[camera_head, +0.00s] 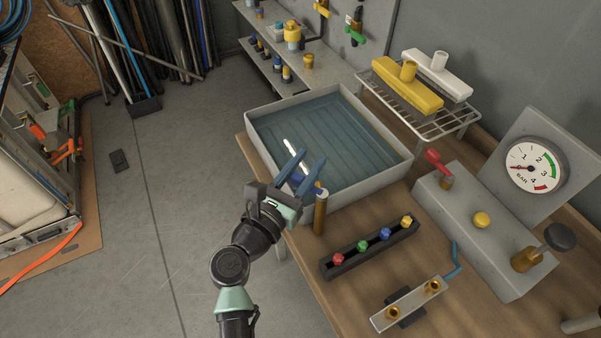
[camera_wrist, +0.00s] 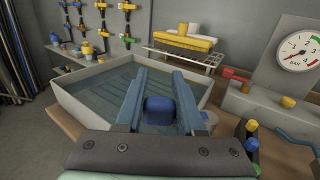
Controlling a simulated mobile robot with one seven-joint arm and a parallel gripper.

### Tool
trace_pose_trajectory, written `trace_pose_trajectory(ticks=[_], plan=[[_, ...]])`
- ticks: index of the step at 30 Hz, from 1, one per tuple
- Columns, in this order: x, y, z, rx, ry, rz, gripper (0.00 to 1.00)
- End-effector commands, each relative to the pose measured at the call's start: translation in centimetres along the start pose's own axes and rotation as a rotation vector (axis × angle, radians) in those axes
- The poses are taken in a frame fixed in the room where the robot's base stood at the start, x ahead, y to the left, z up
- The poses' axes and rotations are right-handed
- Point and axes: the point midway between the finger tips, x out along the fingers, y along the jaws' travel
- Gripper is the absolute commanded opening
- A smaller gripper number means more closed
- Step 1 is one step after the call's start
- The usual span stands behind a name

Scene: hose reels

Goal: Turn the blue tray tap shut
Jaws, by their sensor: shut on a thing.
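The tray (camera_head: 262,121) is grey and shallow, with blue-grey water inside, and stands at the table's left end. At its near edge is the blue tray tap, with a blue handle (camera_wrist: 160,110) and an upright brass post (camera_head: 320,214). My gripper (camera_head: 307,166) reaches over the tray's near rim from the left, its two blue fingers pointing toward the water. In the wrist view the fingers (camera_wrist: 160,82) stand on either side of the blue handle and are shut on it. In the head view the fingers hide most of the handle, so its angle is hard to read.
On the table right of the tap are a dark rack with coloured knobs (camera_head: 365,249), a metal bar with brass fittings (camera_head: 408,302) and a grey block with a red lever and gauge (camera_head: 534,166). A wire rack (camera_head: 432,128) stands behind.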

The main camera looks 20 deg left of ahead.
Motion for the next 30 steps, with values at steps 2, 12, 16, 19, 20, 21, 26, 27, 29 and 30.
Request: trace_pose_trajectory(ticks=[2,12,16,19,20,21,26,27,29,30], plan=[[0.4,0.1,-0.2,0.001,-0.006,-0.066,0.0],[1.7,-1.1,-0.3,0.004,-0.005,-0.356,0.0],[1.9,-1.5,-0.3,0.003,-0.003,-0.439,0.0],[2.1,-1.8,-0.3,0.003,-0.002,-0.489,0.0],[2.1,-1.9,-0.2,0.003,-0.002,-0.501,0.0],[2.1,-2.0,-0.2,0.003,-0.002,-0.517,0.0],[2.2,-2.3,0.0,0.001,-0.002,-0.558,0.0],[2.2,-2.3,0.0,0.0,-0.002,-0.564,0.0],[2.2,-2.4,0.0,-0.001,-0.001,-0.572,0.0],[2.2,-2.4,0.0,-0.001,-0.001,-0.575,0.0]])
